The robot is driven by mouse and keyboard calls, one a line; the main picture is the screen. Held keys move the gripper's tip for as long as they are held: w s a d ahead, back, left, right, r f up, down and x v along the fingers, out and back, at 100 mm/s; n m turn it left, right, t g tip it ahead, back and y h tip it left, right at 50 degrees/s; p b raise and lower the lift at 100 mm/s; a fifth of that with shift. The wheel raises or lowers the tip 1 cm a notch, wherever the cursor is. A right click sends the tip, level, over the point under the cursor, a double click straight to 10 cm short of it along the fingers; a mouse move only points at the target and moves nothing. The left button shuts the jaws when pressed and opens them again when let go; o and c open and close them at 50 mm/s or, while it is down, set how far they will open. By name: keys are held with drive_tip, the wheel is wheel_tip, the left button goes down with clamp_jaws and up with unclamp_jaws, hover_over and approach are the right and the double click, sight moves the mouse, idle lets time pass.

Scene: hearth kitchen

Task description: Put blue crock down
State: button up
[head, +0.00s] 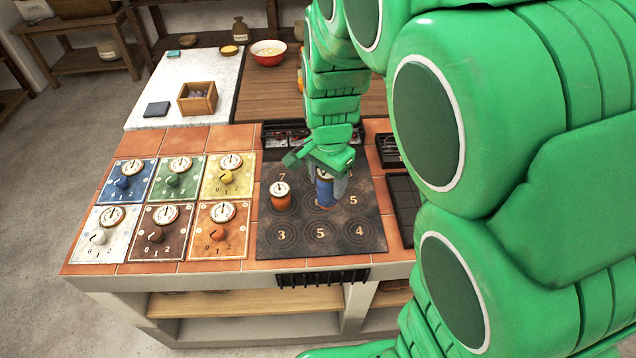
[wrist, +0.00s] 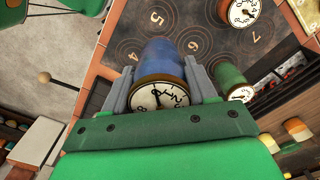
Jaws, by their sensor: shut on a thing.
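The blue crock (head: 325,194) has a white dial on its top and is held upright at the middle of the dark hob plate (head: 275,242), which has numbered rings. My gripper (head: 326,178) is shut on the crock from above. In the wrist view the blue crock (wrist: 162,60) sits between the two grey fingers of my gripper (wrist: 160,82), its dial facing the camera. I cannot tell whether its base touches the plate; the ring under it is mostly hidden.
An orange crock (head: 281,198) stands on the plate just left of the blue one. A green crock (wrist: 231,80) is close beside it in the wrist view. Coloured dial tiles (head: 172,230) lie left of the hob. The plate's front rings are bare.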

drive_tip(key=w+a+f, duration=0.1)
drive_tip(key=w+f, duration=0.6)
drive_tip(key=shift+w+a, duration=0.3)
drive_tip(key=shift+w, duration=0.1)
drive_tip(key=shift+w+f, duration=0.2)
drive_tip(key=shift+f, duration=1.55)
drive_tip(key=shift+f, duration=0.1)
drive_tip(key=o, duration=1.3)
drive_tip(key=shift+o, duration=0.2)
